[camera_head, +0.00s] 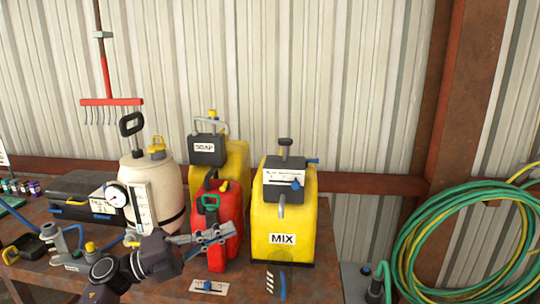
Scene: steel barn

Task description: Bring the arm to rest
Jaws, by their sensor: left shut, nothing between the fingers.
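My left arm comes in from the bottom left. My left gripper (228,232) is shut and empty, with its fingers pointing right in front of the lower part of a red can (228,205). I cannot tell whether the fingers touch the can. My right gripper is not in view.
A gauge (117,195) and a black case (80,192) are left. A green hose coil (405,240) hangs right. Air above the bench is clear.

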